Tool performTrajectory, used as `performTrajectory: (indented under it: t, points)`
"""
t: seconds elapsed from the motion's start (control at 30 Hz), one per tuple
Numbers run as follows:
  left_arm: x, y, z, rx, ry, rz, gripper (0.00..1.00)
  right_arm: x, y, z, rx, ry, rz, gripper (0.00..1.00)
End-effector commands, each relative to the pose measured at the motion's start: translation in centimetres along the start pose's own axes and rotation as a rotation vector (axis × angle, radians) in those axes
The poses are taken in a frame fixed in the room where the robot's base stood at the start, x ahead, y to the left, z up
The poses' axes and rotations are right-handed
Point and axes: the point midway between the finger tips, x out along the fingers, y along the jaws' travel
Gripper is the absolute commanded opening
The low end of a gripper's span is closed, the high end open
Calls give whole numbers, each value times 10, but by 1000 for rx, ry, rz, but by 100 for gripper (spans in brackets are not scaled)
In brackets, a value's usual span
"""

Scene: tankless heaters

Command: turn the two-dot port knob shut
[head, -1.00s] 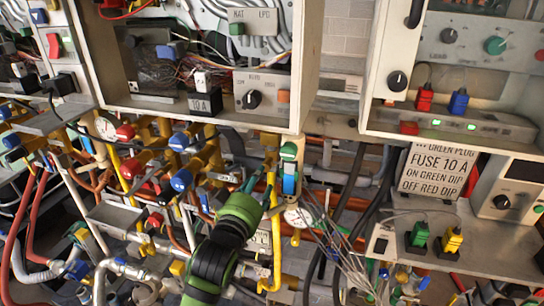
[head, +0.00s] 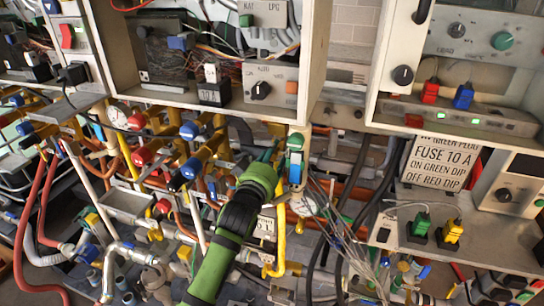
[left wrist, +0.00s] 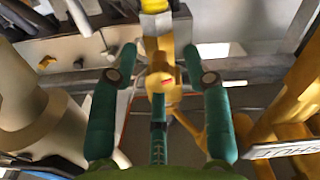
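My left gripper (head: 277,160) reaches in from below in the head view, close beside a valve with a green top and a blue body (head: 294,166). In the left wrist view its teal fingers (left wrist: 158,85) are spread apart. A yellow fitting (left wrist: 160,62) with a small red mark lies between them in the picture; I cannot tell whether they touch it. A teal bar shows below the fitting. Several blue and red knobs, such as a blue knob (head: 189,131) and a red knob (head: 138,121), stand to the left. I cannot make out the two-dot mark. My right gripper is not in view.
Yellow pipes (head: 279,235) and loose thin wires (head: 345,240) crowd the gripper. An open heater box (head: 300,100) overhangs above. A fuse sign (head: 440,160) and green and yellow plugs (head: 452,232) are at right. Free room is tight.

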Motion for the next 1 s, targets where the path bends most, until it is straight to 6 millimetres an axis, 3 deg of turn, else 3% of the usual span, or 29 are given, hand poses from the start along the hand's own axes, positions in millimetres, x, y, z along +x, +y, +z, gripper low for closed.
performTrajectory:
  t: [0.03,0.1,0.13,0.57,1.0]
  points:
    - [0,0,0,0,0,0,32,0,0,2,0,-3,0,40]
    - [0,0,0,0,0,0,4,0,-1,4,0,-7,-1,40]
    - [0,0,0,0,-1,0,0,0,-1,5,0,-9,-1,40]
    - [0,0,0,41,-1,-1,0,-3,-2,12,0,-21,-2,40]
    - [0,0,-2,358,-1,0,0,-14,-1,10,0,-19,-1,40]
